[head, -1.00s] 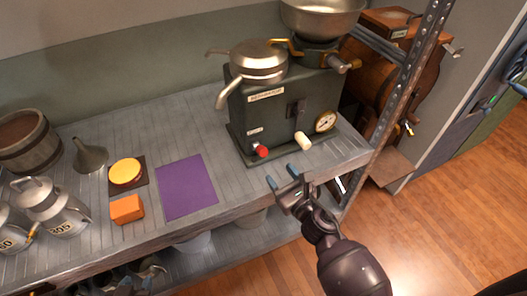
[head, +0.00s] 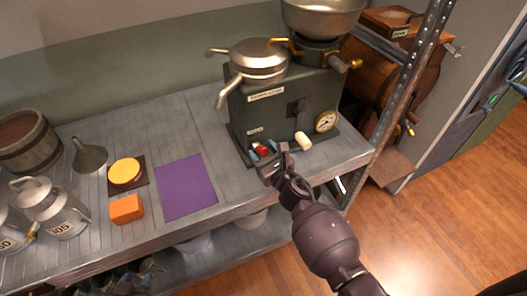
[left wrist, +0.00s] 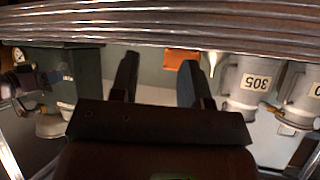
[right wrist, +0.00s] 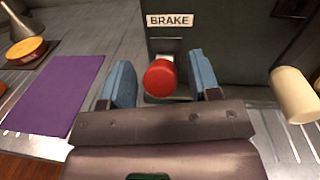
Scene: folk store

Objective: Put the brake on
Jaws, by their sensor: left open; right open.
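The brake is a round red knob (head: 262,150) low on the front of the dark green machine (head: 280,113). In the right wrist view the red knob (right wrist: 160,78) sits under a BRAKE label (right wrist: 170,20), just below a dark slot. My right gripper (head: 262,152) is open, with its blue fingers on either side of the knob; I see gaps between fingers and knob. My left gripper (left wrist: 158,75) is open and empty in the left wrist view, which appears upside down, close to the shelf edge (left wrist: 160,32).
A cream handle (head: 303,141) and a gauge (head: 326,121) are right of the knob. A pan (head: 258,62) tops the machine. A purple mat (head: 186,186), orange block (head: 126,209), yellow disc (head: 125,172), funnel (head: 90,156) and cans (head: 50,208) lie left.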

